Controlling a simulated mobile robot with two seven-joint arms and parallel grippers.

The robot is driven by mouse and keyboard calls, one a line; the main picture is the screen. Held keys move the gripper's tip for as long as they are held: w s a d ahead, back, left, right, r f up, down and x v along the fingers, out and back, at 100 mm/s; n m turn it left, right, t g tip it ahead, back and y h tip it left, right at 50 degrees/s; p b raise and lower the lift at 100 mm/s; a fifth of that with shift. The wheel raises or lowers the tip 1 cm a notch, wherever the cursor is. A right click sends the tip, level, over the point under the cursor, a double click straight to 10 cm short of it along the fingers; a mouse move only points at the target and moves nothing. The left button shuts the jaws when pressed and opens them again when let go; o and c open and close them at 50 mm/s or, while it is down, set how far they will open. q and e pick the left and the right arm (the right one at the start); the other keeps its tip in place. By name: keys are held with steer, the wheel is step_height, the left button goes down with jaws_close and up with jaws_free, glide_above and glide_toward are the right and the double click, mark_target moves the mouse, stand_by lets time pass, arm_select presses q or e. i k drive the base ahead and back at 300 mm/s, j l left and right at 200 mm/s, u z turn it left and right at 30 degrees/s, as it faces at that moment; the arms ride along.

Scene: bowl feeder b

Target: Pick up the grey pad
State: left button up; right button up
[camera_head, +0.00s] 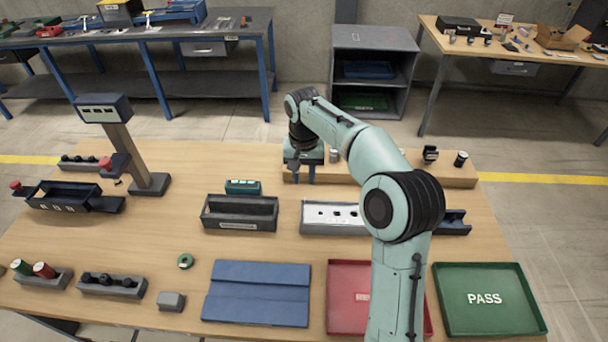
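A small grey block (171,301), which looks like the grey pad, lies on the front left of the table (140,235), between a dark holder and a blue mat. My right gripper (304,174) is far from it, at the back middle of the table beside the left part of a raised wooden strip. Its two fingers point down and stand apart, with nothing visible between them. My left gripper is not in view.
A blue mat (257,306) lies right of the grey block, and a dark holder (112,286) lies left of it. A green ring (185,261) is behind it. A grey bin (240,213), a red tray (348,316), a green PASS tray (489,325) and a post stand (150,184) are also on the table.

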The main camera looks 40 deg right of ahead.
mark_target(167, 301)
steer(key=k, duration=1.5)
